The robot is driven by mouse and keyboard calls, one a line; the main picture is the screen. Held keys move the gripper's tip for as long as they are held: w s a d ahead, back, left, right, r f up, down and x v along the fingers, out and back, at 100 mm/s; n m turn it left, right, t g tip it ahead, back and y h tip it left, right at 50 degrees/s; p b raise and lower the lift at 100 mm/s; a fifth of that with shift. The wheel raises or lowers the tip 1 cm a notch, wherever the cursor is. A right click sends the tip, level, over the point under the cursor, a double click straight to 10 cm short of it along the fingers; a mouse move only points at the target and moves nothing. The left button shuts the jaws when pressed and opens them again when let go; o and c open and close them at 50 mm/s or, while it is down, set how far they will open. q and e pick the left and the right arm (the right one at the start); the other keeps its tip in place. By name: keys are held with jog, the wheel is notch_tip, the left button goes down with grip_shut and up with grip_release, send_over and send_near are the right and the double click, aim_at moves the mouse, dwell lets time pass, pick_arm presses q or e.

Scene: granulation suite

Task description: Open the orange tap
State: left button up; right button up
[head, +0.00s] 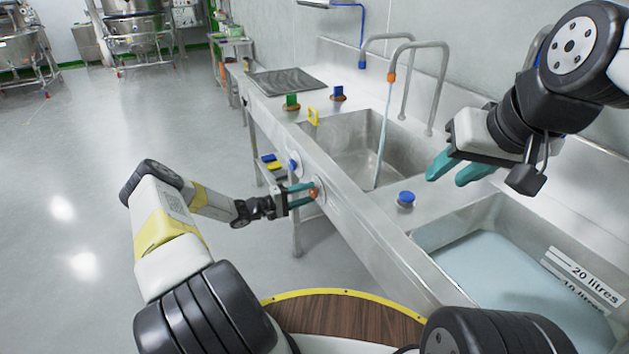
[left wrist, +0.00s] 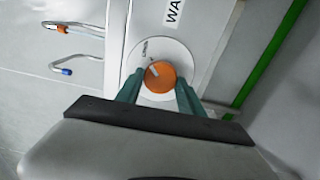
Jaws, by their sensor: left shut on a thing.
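The orange tap knob (head: 314,193) is on the front face of the steel sink unit. In the left wrist view the orange knob (left wrist: 160,77) sits on a round white dial plate with small lettering and a pale pointer mark. My left gripper (head: 303,195) has its teal fingers on both sides of the knob and is shut on it. Its fingers (left wrist: 160,95) also show in the left wrist view. Water runs from the orange-collared spout (head: 391,77) into the far basin. My right gripper (head: 458,172) is empty above the sink edge, its teal fingers apart.
A blue knob (head: 293,164) is on the same front, left of the orange one. A blue stopper (head: 405,199) lies on the divider. The near basin (head: 487,222) holds water. Green and blue blocks stand by a drain mat (head: 287,81). The floor at left is clear.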

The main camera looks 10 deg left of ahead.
dwell(0.4)
pick_arm(q)
jog(key=o, duration=1.4)
jog(key=v, duration=0.7)
jog(key=shift+s+a, duration=0.2)
jog(key=shift+a, duration=0.2)
jog(key=shift+r+m, duration=0.1)
jog(key=shift+m, duration=0.2)
